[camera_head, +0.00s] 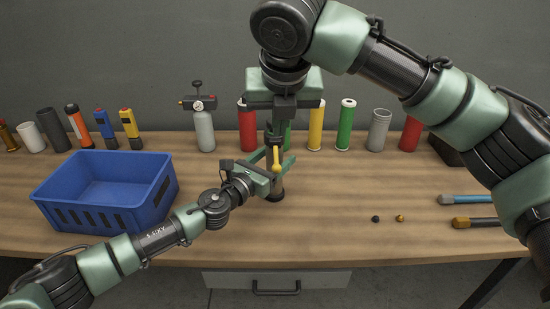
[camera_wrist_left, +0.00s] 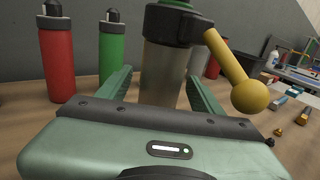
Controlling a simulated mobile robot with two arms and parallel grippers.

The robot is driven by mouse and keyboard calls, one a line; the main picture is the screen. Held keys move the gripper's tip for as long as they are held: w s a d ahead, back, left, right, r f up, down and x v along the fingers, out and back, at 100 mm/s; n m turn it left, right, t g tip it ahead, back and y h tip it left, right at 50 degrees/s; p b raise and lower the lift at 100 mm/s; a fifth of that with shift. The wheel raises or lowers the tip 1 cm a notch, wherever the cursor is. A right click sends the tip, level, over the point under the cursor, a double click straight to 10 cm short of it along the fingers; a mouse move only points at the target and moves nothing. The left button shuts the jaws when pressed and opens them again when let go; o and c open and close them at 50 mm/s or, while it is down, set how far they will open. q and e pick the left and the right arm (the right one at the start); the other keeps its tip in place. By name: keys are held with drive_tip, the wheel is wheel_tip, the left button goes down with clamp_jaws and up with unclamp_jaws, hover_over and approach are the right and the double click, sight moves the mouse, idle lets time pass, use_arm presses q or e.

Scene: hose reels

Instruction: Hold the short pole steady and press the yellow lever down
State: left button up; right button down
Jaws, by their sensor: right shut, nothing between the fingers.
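The short pole (camera_head: 274,190) stands upright on the table, with a dark collar (camera_wrist_left: 172,25) near its top. The yellow lever (camera_head: 277,157) with a round knob slants outward and down from the collar; it also shows in the left wrist view (camera_wrist_left: 228,58). My left gripper (camera_head: 279,155) is open, one finger on each side of the pole. In the left wrist view a narrow gap shows between the left finger and the pole. My right gripper (camera_head: 281,118) is shut and empty, above the pole top and lever. Whether it touches them cannot be told.
A blue crate (camera_head: 63,208) stands at the left. Several bottles and canisters line the back, including a green bottle (camera_head: 346,125) and a gauge bottle (camera_head: 203,125). Table between is clear.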

use_arm(q)
drive_tip(key=v, duration=1.2)
